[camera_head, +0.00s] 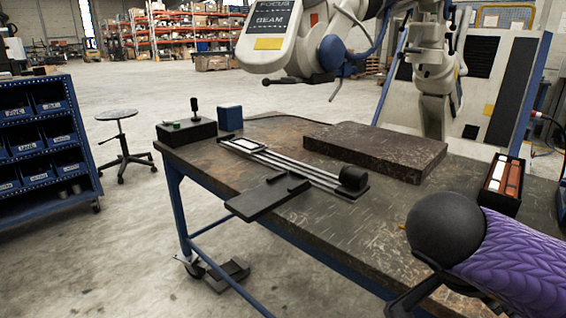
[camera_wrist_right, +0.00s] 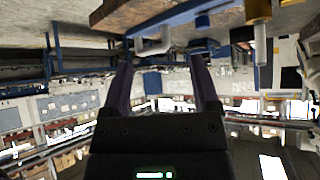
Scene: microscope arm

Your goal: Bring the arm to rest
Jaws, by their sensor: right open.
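A white microscope head (camera_head: 266,45) with a "FOCUS BEAM" label hangs at the top middle of the head view, above and behind the bench. It joins a pale jointed arm (camera_head: 345,42) with blue parts and a dark handle (camera_head: 302,79). A pale upright post (camera_head: 435,70) stands to its right; its full link to the arm is cut off by the frame's top. My right gripper (camera_wrist_right: 160,65) is open in the wrist view, with nothing held between its dark fingers. My left gripper is not in view.
A worn workbench (camera_head: 300,222) holds a dark slab (camera_head: 375,150), a railed fixture (camera_head: 285,165), a black control box (camera_head: 187,132) and a tray (camera_head: 500,185). A black ball (camera_head: 446,222) and purple quilted shape (camera_head: 520,255) block the lower right.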

